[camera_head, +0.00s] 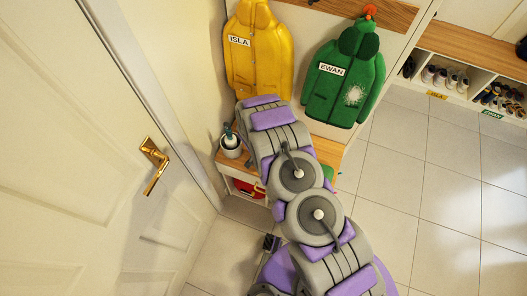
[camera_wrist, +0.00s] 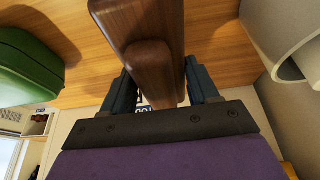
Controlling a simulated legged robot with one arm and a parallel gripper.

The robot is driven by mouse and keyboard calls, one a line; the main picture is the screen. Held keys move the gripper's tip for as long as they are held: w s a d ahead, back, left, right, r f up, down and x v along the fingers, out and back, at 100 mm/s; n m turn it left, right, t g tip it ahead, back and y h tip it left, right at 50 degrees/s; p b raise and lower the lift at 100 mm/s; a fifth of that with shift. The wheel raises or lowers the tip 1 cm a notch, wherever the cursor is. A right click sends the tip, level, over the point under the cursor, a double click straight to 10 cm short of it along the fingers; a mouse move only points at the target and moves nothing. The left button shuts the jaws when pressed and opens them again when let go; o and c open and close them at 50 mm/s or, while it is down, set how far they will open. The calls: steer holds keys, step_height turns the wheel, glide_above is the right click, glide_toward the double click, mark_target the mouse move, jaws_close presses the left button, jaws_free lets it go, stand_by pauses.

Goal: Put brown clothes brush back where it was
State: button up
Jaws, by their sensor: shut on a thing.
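The brown clothes brush (camera_wrist: 150,50) is a dark wooden piece in the wrist view, running from the top edge down between my fingers. My gripper (camera_wrist: 162,85) is shut on it, with a dark blue finger on each side. A wooden surface (camera_wrist: 225,40) lies behind the brush; I cannot tell whether the two touch. In the head view my arm hides the gripper and the brush, over the wooden bench top (camera_head: 327,148) below the coats.
A green thing (camera_wrist: 25,65) is at the wrist view's left. A yellow coat (camera_head: 258,55) and a green coat (camera_head: 343,75) hang above. A door (camera_head: 85,150) is at left. The tiled floor at right is clear.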

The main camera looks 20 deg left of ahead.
step_height(320, 180, down, 4)
steer(key=shift+w+r+b, duration=0.1)
steer(key=shift+r+b, duration=0.05)
steer(key=shift+b, duration=0.35)
steer(key=shift+c, duration=0.4)
steer(key=o, duration=1)
steer(key=shift+r, duration=0.2)
steer(key=p+v, duration=0.2)
steer(key=v, duration=0.9)
steer(key=shift+s+r, duration=0.25)
steer(key=shift+r, duration=0.1)
